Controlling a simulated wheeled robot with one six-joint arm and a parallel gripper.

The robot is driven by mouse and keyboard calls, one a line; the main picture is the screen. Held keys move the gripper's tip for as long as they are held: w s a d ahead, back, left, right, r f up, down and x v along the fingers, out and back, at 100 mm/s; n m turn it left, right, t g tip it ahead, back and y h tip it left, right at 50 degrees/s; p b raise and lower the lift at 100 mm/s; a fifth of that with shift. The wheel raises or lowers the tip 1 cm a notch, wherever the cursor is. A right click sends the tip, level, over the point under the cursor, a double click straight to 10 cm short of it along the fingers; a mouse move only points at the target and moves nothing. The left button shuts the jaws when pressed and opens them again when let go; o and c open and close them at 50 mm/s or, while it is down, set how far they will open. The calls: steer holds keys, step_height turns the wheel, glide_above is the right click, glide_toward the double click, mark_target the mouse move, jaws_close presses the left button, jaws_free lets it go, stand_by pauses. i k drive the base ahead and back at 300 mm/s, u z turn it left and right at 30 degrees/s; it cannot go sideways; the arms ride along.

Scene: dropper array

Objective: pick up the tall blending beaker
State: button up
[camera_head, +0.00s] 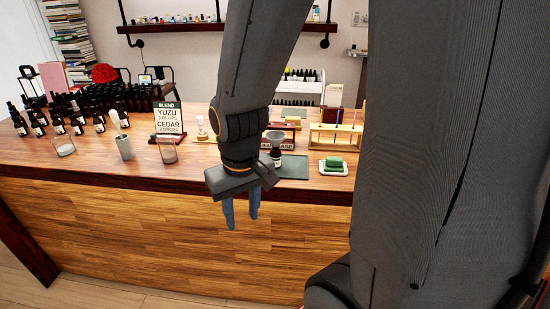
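My gripper (241,213) points down in front of the counter's front face, with its two blue fingers apart and nothing between them. Two clear glass vessels stand on the wooden counter to its left. The taller-looking glass beaker (168,151) stands upright just in front of the blend sign (168,118). A shorter, wider glass (64,146) stands further left. The gripper is to the right of both and touches neither. Which one is the tall blending beaker is not certain at this size, but the one by the sign looks taller.
A grey cup (124,148) with a white-handled tool stands left of the beaker. Several dark bottles (100,100) crowd the counter's left. A dark bottle with a funnel (274,146), a green block on a white dish (333,165) and a wooden rack (335,138) stand right.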

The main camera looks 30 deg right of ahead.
mark_target(166, 143)
steer(key=z, duration=1.3)
steer(key=k, duration=0.65)
steer(key=u, duration=1.15)
steer(key=i, duration=0.55)
steer(key=u, duration=0.1)
